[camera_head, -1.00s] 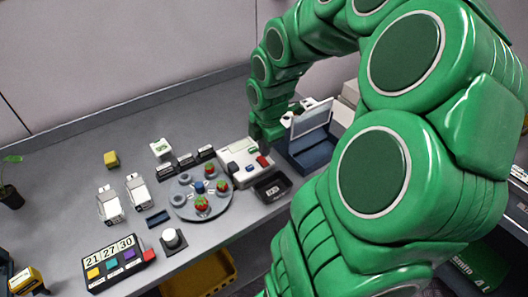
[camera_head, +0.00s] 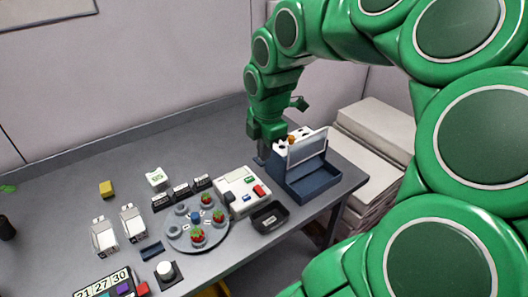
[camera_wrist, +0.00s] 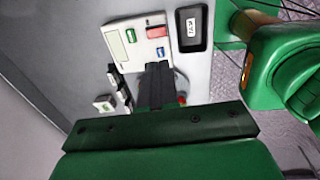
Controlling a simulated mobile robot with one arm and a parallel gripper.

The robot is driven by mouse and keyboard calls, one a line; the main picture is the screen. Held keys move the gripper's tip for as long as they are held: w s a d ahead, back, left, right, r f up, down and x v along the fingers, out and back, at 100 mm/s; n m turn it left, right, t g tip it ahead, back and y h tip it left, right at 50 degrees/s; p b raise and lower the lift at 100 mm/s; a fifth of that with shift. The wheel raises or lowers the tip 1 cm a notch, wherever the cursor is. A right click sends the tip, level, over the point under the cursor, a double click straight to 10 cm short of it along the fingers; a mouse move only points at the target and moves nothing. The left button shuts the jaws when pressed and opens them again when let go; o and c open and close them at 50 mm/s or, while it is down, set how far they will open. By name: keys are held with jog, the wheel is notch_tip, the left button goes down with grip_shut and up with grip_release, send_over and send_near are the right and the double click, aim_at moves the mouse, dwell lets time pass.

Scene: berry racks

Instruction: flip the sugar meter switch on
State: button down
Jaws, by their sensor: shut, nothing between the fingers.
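A white box-shaped meter (camera_head: 232,180) with a pale screen, which looks like the sugar meter, stands on the grey table. It has a red rocker switch (camera_head: 259,190) and a blue part near its front edge. In the wrist view the meter (camera_wrist: 117,47) is at upper centre, with the red switch (camera_wrist: 156,31) and a blue part (camera_wrist: 160,52) beside the screen. I cannot tell the switch's position. My gripper (camera_head: 262,158) is shut and empty, behind the meter and apart from the switch. Its dark fingers (camera_wrist: 156,86) hide part of the meter's near side.
A black labelled tray (camera_head: 270,217) sits in front of the meter. A round grey plate (camera_head: 183,239) with strawberries is left of it. A dark blue open-lidded case (camera_head: 310,184) stands to the right, close to my gripper. Small black labelled blocks (camera_head: 181,191) stand left.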

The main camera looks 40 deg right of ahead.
aim_at(257, 187)
jog(key=shift+w, duration=0.7)
jog(key=f, duration=0.4)
jog(key=w+f, duration=0.1)
jog(key=f, duration=0.4)
jog(key=w+f, duration=0.1)
jog(key=f, duration=0.3)
jog(key=shift+f, duration=0.4)
